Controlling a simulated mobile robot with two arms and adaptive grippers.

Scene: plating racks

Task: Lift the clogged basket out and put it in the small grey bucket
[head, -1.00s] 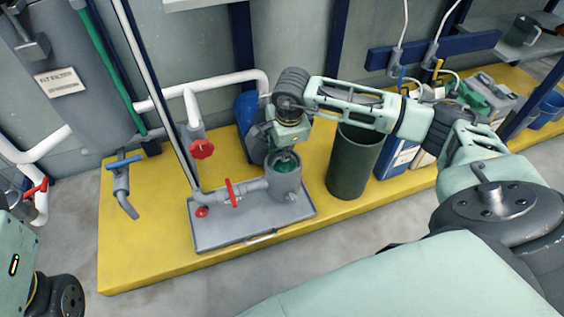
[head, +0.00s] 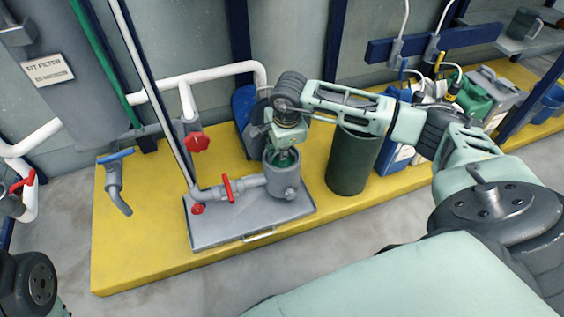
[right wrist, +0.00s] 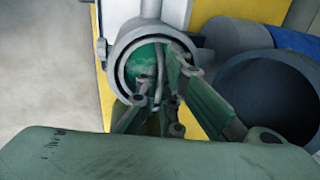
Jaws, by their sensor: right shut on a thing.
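The green basket (right wrist: 148,62) sits inside the round grey housing (right wrist: 119,67), with its thin handle standing up in the right wrist view. In the head view the housing (head: 283,183) stands on a grey tray, and my right gripper (head: 283,156) reaches down into its mouth. That gripper (right wrist: 165,95) is shut on the basket's handle; its fingers partly cover the basket. A grey round container with a dark, empty mouth (right wrist: 275,95) is beside the housing in the right wrist view and looks like the small grey bucket; my right arm mostly hides it in the head view. My left gripper is out of view.
A tall dark green bin (head: 350,165) stands right of the housing. Red-handled valves (head: 228,190) and pipes are on its left. Blue and white containers (head: 398,150) stand further right. The yellow platform (head: 140,240) is clear at front left.

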